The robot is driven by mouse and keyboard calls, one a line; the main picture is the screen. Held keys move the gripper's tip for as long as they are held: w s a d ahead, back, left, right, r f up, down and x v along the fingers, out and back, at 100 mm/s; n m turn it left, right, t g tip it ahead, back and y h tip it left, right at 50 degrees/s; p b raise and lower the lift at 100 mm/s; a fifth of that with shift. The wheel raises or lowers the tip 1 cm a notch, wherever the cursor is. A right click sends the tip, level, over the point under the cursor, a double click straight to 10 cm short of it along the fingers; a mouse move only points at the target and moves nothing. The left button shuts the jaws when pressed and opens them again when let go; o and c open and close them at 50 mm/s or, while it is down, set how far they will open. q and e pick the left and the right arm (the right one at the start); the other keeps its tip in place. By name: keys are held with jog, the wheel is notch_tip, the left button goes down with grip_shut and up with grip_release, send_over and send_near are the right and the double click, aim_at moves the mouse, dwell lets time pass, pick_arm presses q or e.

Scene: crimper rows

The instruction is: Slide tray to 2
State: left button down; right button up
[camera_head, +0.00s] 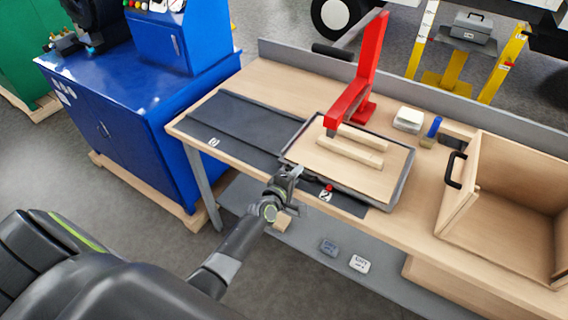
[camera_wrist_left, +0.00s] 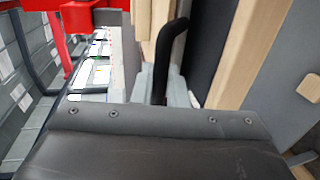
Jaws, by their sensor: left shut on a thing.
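The tray (camera_head: 403,178), with a dark rim and a light wooden floor, lies on the bench with pale wooden bars (camera_head: 350,152) in it. It sits over the right part of a dark track (camera_head: 236,120). The track carries a white 0 (camera_head: 214,142) near its left end and a white 2 (camera_head: 326,193) just in front of the tray's near edge. A small red knob (camera_head: 329,187) shows beside the 2. My left gripper (camera_head: 290,178) is at the tray's near left corner. In the left wrist view it (camera_wrist_left: 173,92) is shut on a black handle (camera_wrist_left: 173,60).
A red press (camera_head: 367,70) stands over the tray's far side. To the right are a white block (camera_head: 408,119), a blue cylinder (camera_head: 434,127) and an open wooden box (camera_head: 510,215). A blue cabinet (camera_head: 150,110) stands left of the bench. The track's left part is clear.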

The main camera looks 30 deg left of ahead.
pick_arm(q)
jog(key=shift+d+f, duration=0.1)
jog(key=shift+f, duration=0.05)
jog(key=c, duration=1.7)
grip_release()
jog(key=shift+d, duration=0.1)
jog(key=shift+o, duration=0.8)
jog(key=shift+d, duration=0.15)
jog(key=shift+s+a+r, duration=0.2)
jog(key=shift+s, duration=0.4)
jog(key=b+v, duration=0.1)
jog(key=v, duration=1.5)
